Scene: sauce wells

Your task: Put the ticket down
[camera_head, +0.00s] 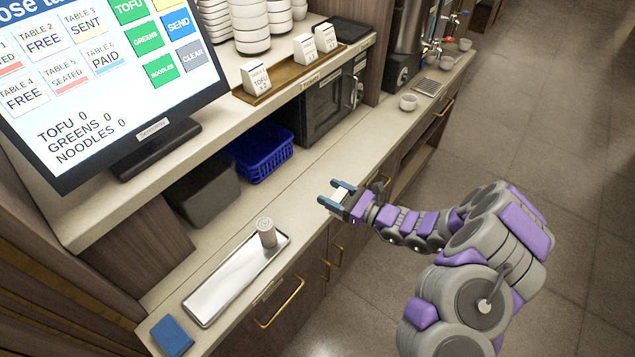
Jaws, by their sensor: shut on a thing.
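My gripper (335,194) is above the front edge of the lower counter, right of the metal tray. Its two blue fingers are shut on a small white thing, which looks like the ticket (339,196); little of it shows. Three white tent-shaped tickets (255,79) stand on a wooden rail (284,84) labelled "TICKETS" on the upper shelf. The front one carries print reading Table 2 and tofu. The rail is well behind my gripper, up and to the left.
A touch screen (110,85) stands on the shelf at left. On the lower counter are a metal tray (222,290) with a grey cylinder (266,233), a blue block (172,337), a blue basket (262,155) and a dark bin (200,195). Bowls (250,35) are stacked behind the rail.

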